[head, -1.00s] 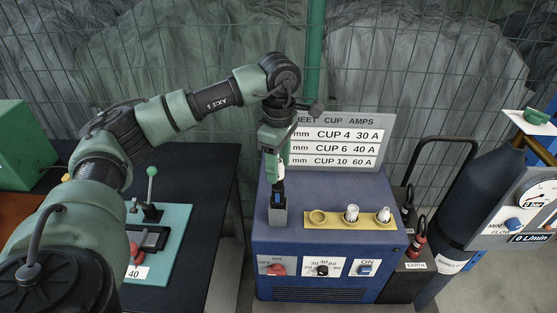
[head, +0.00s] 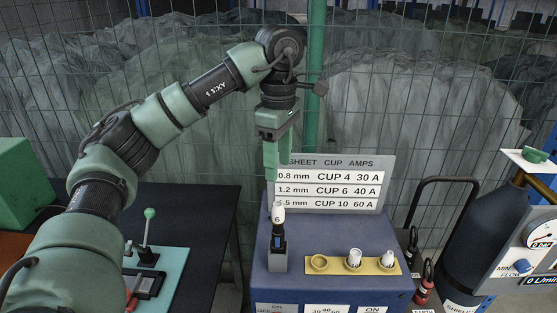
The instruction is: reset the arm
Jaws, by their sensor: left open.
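My left arm comes in from the left and bends down over the blue welding machine (head: 340,275). My left gripper (head: 271,176) points down, open and empty. It hangs just above a dark torch (head: 278,238) with a white cup marked 6 (head: 278,213). The torch stands upright in a grey holder (head: 278,262) on the machine's top. The fingertips appear close to the cup; I cannot tell the exact gap. My right gripper is out of view.
A sign (head: 335,184) stands behind. A dark gas cylinder (head: 475,235) with a gauge is at the right. A teal plate with a green-knobbed lever (head: 149,228) lies left.

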